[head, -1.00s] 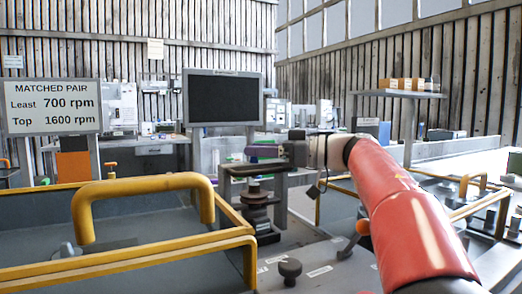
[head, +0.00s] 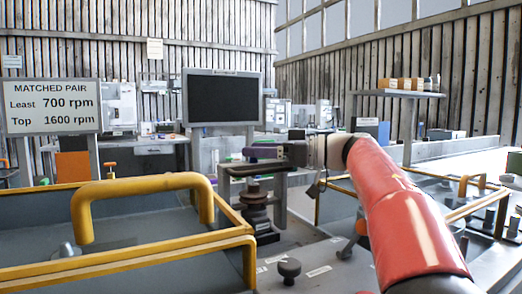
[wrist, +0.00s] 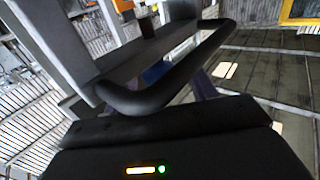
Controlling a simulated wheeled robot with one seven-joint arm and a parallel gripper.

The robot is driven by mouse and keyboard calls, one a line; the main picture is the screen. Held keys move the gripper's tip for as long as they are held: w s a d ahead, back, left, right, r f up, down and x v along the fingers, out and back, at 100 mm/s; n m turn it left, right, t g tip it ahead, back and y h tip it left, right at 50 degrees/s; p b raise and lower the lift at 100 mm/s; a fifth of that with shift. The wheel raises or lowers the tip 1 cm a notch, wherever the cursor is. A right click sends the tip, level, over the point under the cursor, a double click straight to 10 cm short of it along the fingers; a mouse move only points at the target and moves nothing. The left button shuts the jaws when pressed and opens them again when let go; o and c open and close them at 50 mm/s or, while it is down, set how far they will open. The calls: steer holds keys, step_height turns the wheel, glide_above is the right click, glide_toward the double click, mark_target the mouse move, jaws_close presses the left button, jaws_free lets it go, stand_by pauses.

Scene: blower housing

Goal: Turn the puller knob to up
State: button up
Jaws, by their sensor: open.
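A dark round knob (head: 289,268) stands on the grey bench top at the lower middle of the head view, with small white labels around it. It is probably the puller knob; its pointing direction and the label text are too small to tell. My gripper (head: 252,160) is open and is well above and a little left of this knob, apart from it. A purple part shows at its tip. In the wrist view, a dark looped bar (wrist: 165,85) fills the middle, and I cannot make out the knob there.
A yellow handle (head: 143,190) and yellow-railed housing fill the left front. A stacked dark post (head: 256,210) stands below my gripper. A black screen (head: 224,97) is behind. A sign (head: 51,106) reads least 700 rpm, top 1600 rpm. A lever (head: 352,240) is partly hidden by my arm.

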steer(key=shift+t, duration=0.3)
steer(key=shift+s+a+r+m+t+h, duration=0.1)
steer(key=shift+s+m+t+h, duration=0.1)
steer(key=shift+m+t+h, duration=0.55)
steer(key=m+t+h, duration=0.1)
steer(key=t, duration=0.1)
steer(key=m+t, duration=0.2)
steer(key=shift+s+a+h, duration=0.1)
steer(key=shift+s+h, duration=0.1)
steer(key=shift+h, duration=0.15)
steer(key=m+t+h+b, duration=0.3)
steer(key=shift+s+a+f+t+h, duration=0.15)
steer(key=shift+f+t+h, duration=0.15)
steer(key=shift+f, duration=0.1)
steer(key=m+t+h+b, duration=0.1)
steer(key=m+h+b, duration=0.1)
steer(key=shift+r+h, duration=0.15)
steer(key=shift+h, duration=0.15)
steer(key=shift+s+r+t+b, duration=0.2)
steer(key=shift+s+t+b, duration=0.05)
steer(key=shift+b, duration=0.05)
steer(key=v, duration=0.7)
steer(key=shift+p, duration=0.45)
